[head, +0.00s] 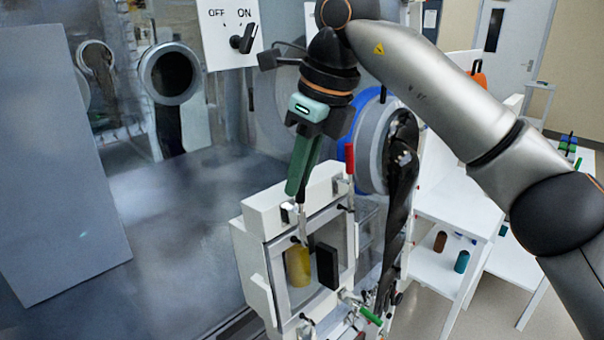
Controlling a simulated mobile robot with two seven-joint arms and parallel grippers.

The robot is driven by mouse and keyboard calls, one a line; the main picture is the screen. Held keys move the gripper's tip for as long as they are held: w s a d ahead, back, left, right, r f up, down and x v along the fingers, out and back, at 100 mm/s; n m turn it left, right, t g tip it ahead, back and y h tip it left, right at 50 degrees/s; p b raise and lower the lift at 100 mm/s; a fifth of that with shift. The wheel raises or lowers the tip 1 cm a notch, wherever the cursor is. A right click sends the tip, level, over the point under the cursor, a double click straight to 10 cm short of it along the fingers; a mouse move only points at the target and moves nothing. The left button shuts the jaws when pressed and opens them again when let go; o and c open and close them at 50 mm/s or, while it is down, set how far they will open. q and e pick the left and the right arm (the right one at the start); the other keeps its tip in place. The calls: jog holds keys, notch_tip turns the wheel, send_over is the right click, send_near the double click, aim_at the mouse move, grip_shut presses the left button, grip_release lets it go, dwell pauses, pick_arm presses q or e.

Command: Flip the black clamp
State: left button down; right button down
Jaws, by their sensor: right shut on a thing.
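My right gripper (307,128) comes down from above and is shut on a green-handled tool (303,165). The tool points downward, and its thin metal shaft ends near the upper edge of the white frame's opening. Small black clamp parts (287,213) sit on the white door frame (262,245), below and left of the tool's handle. More dark fittings show at the frame's upper right and lower edge. I cannot tell which one is the black clamp, or whether the tool touches it. My left gripper is out of view.
A red-handled clamp (349,159) stands at the frame's upper right and a green-handled clamp (370,315) at its lower right. A yellow cylinder (298,267) and black block (327,266) show in the opening. An OFF/ON switch (243,40) is behind; white shelves (450,205) stand right.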

jog(key=shift+w+a+g+h, duration=0.25)
jog(key=shift+g+h, duration=0.15)
jog(key=shift+f, duration=0.1)
dwell(0.3)
jog(key=c, duration=0.8)
grip_release()
